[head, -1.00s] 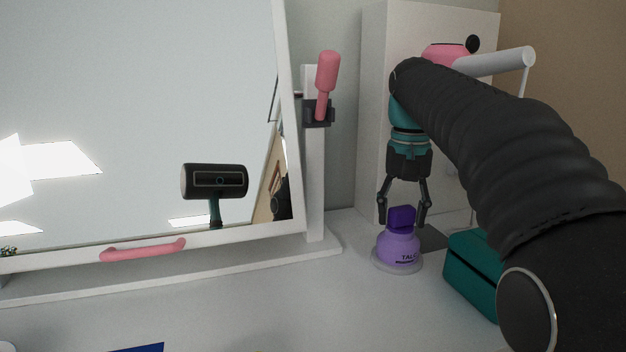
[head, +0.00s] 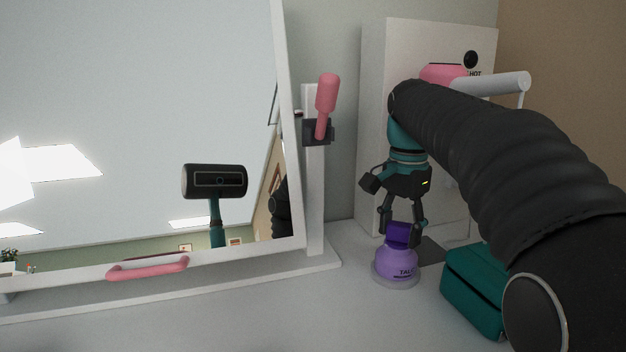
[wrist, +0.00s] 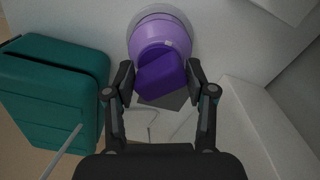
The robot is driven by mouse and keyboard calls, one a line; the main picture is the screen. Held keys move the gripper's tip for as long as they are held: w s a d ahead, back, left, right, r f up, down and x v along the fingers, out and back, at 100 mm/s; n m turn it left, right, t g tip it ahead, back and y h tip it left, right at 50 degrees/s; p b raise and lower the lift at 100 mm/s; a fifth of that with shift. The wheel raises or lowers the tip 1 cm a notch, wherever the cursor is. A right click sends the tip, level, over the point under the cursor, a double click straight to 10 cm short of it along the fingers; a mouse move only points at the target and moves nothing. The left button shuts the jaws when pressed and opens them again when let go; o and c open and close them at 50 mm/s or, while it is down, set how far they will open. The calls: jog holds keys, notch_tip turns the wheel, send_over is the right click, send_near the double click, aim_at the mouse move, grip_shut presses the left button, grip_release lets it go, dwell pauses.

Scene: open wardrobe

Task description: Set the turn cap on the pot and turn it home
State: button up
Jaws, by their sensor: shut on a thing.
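The pot (head: 394,264) is a light purple round jar with dark lettering, upright on a grey ring base on the white top. The dark purple turn cap (head: 398,235) is on the pot's neck; the gap or seating under it is too small to tell. My gripper (head: 402,242) comes down from above with its fingers shut on the cap. In the wrist view the cap (wrist: 161,76) sits between both fingertips, and the pot (wrist: 160,38) shows beyond it. The cap's angle on the pot looks turned, but its alignment is unclear.
A teal case (head: 472,290) stands close right of the pot. A tall white box (head: 374,130) stands behind. The top in front of the pot is clear.

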jog(key=m, duration=0.9)
jog(key=o, duration=1.3)
jog(key=shift+c, duration=1.2)
